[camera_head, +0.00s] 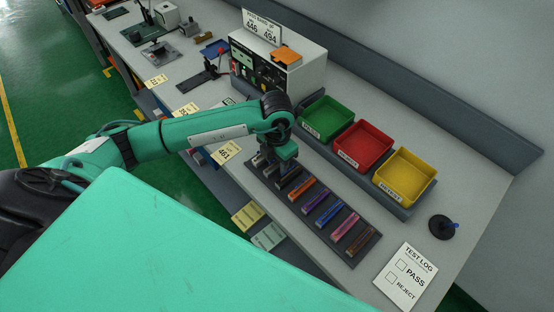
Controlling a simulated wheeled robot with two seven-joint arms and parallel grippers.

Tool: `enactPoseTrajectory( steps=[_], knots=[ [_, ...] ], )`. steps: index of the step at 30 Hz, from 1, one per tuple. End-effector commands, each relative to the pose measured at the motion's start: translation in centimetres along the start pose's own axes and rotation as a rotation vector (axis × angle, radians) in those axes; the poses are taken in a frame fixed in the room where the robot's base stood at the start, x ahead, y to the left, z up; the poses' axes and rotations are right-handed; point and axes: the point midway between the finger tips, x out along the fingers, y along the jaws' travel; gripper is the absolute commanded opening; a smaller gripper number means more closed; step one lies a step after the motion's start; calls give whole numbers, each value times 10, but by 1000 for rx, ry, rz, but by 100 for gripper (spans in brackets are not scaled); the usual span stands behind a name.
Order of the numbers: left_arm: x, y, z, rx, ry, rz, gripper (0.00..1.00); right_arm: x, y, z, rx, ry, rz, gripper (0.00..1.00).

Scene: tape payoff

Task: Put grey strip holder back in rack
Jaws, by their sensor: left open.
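A dark rack (333,240) lies along the front of the bench with several strip holders in a row. An orange holder (302,189), a purple one (315,203), a blue one (329,215), a pink one (346,227) and a brown one (361,243) lie in it. My left gripper (276,163) points down over the rack's far end and is open. Grey and dark pieces show beside and below it; I cannot tell which is the grey strip holder, or whether it is between the fingers. My right gripper is out of view.
Green (327,118), red (362,146) and yellow (404,176) bins stand behind the rack. A white tester box (296,72) stands beyond my left wrist. A test log sheet (405,277) and a black round object (441,227) lie at the near right.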

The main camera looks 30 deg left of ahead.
Motion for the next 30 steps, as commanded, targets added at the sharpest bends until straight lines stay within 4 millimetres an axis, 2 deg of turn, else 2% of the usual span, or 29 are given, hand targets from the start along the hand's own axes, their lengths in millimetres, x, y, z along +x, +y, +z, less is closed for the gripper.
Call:
enactPoseTrajectory(
  steps=[5, 12, 18, 23, 30],
  knots=[
    [-24, 0, 2, 1, -7, 1, 41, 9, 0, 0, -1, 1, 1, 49],
    [-78, 0, 1, 2, -7, 1, 41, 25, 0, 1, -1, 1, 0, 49],
    [-109, 0, 1, 0, -4, 1, 41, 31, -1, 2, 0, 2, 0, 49],
    [-120, 0, 0, 0, -2, 0, 41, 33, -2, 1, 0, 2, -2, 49],
    [-122, 0, 0, 0, 0, 0, 41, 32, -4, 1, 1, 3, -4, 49]
  ],
)
